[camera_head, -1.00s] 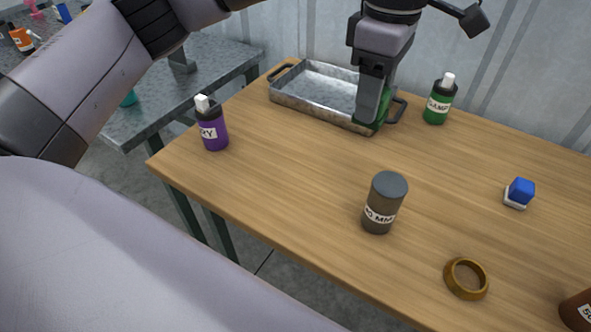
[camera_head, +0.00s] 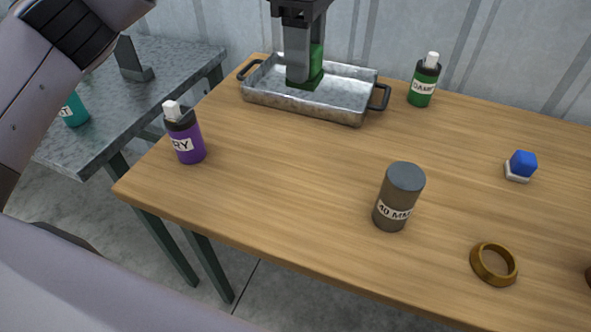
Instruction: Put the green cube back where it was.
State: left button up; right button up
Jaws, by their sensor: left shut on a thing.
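The green cube (camera_head: 317,58) is in my left gripper (camera_head: 302,72), which points down over the metal tray (camera_head: 343,110). The jaws are shut on the cube, and a finger hides much of it. The cube's lower edge shows just below the fingertips, inside the tray's outline. I cannot tell whether it touches the tray floor. My right gripper is not in view.
A green-labelled bottle (camera_head: 424,84) stands right of the tray, a purple bottle (camera_head: 186,138) at the table's left edge. The table's middle is clear.

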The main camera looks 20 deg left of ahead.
pick_arm(q)
notch_tip(320, 180, down, 15)
jog(key=shift+r+b, duration=0.2)
jog(key=shift+b, duration=0.3)
notch_tip(320, 180, down, 5)
jog(key=shift+f, duration=0.1)
jog(key=shift+f, duration=0.15)
jog(key=o, duration=1)
